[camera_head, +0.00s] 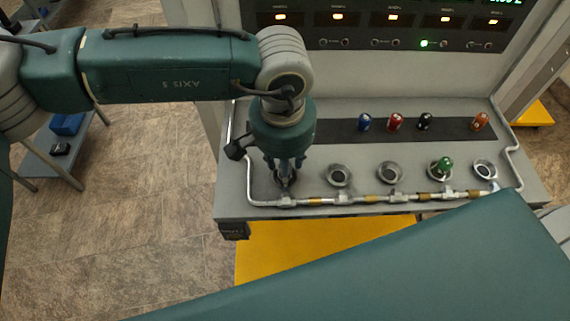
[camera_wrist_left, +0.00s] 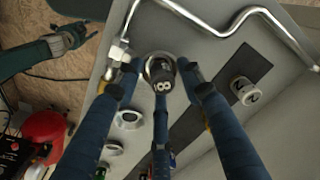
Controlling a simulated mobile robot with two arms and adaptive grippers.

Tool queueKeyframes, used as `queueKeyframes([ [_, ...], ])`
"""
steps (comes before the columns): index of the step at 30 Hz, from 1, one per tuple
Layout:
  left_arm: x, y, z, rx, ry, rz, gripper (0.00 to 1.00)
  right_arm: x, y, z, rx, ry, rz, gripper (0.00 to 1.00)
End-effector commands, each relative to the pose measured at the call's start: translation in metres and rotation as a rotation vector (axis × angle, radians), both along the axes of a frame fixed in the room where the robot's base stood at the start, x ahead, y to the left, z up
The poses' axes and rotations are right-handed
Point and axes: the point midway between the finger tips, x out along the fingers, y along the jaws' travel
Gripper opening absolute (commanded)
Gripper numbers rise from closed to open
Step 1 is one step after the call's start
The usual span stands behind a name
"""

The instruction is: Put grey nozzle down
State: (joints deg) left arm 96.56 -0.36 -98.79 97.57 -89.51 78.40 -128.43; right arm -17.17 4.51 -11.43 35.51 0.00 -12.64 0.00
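The dark grey nozzle (camera_wrist_left: 162,80), marked 8, sits at a round metal socket (camera_wrist_left: 158,62) in the left wrist view. My left gripper's blue fingers (camera_wrist_left: 161,77) are around it, with gaps visible at the sides, so the gripper looks open. In the head view my left gripper (camera_head: 286,172) points down over the leftmost socket of the front row and mostly hides the nozzle. My right gripper (camera_wrist_left: 70,38) shows small at the upper left of the left wrist view; its finger state is unclear. It is outside the head view.
Blue (camera_head: 364,122), red (camera_head: 395,122), black (camera_head: 425,121) and orange (camera_head: 480,122) nozzles stand on the dark strip. A green nozzle (camera_head: 445,166) sits in another socket. A pale nozzle (camera_wrist_left: 244,90) marked 2 also shows. A metal pipe (camera_head: 315,201) runs along the front.

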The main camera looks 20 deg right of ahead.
Motion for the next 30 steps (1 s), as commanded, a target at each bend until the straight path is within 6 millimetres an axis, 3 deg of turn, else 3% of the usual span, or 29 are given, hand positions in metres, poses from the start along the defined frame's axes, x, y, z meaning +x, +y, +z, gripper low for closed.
queueKeyframes([
  [8, 0.0, 0.0, 0.001, 0.0, 0.0, 0.0, 0.42, 0.0, 0.003, 0.001, 0.004, 0.0, 0.001, 0.42],
  [15, 0.0, 0.0, 0.022, 0.0, 0.0, 0.0, 0.42, 0.0, 0.003, 0.028, 0.003, 0.0, 0.001, 0.42],
  [16, 0.001, 0.0, 0.021, -0.002, -0.003, 0.001, 0.42, 0.0, 0.003, 0.016, 0.003, -0.001, 0.001, 0.42],
  [24, -0.005, 0.003, 0.083, -0.002, -0.004, 0.001, 0.42, 0.0, 0.001, -0.004, 0.001, -0.001, 0.001, 0.42],
  [30, -0.008, 0.004, 0.117, -0.001, -0.001, 0.0, 0.42, -0.001, -0.001, -0.01, -0.001, 0.0, 0.002, 0.42],
])
